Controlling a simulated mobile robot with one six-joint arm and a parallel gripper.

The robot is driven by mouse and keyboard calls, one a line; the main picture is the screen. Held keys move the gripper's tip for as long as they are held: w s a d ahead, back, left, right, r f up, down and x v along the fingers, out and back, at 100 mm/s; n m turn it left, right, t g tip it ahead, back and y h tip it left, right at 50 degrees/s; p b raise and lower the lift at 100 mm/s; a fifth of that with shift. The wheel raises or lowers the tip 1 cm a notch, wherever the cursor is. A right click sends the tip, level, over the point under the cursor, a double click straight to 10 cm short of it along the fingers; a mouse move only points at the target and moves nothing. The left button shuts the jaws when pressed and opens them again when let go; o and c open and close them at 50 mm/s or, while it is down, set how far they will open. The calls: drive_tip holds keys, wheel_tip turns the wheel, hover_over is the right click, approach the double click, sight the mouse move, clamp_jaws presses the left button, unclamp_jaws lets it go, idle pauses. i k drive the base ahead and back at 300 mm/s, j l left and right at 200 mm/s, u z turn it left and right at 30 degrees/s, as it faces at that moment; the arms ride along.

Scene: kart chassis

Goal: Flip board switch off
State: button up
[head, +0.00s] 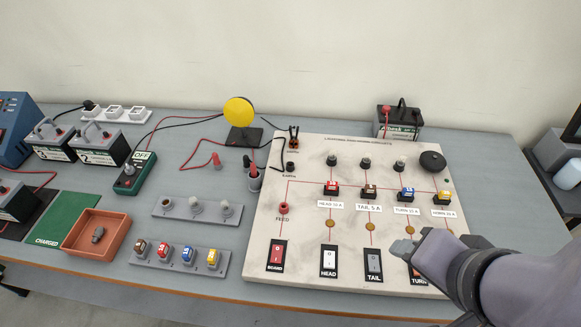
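The white circuit board (300,218) lies on the right half of the bench. Its BOARD switch (277,255) is a red rocker on a black plate at the lower left, and nothing covers it. Which way the rocker is tipped is too small to tell. My gripper (403,248) is over the board's lower right, to the right of the TAIL switch (373,264) and well right of the BOARD switch. It partly hides the TURN switch (418,272). Its fingers look like one grey shape, so I cannot tell their opening.
The HEAD switch (328,261) stands between the BOARD and TAIL switches. Fuses, bulbs and a black knob (432,161) stand up on the board. Left of it are a fuse strip (180,262), an orange tray (75,241) and a green tester (136,172).

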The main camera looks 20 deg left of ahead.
sight(276, 257)
drive_tip(key=j+u, duration=0.1)
drive_tip(key=u, duration=1.3)
drive_tip(key=k, duration=0.35)
drive_tip(key=l+u, duration=0.15)
drive_tip(key=u, duration=0.2)
drive_tip(key=l+u, duration=0.2)
drive_tip(key=u, duration=0.15)
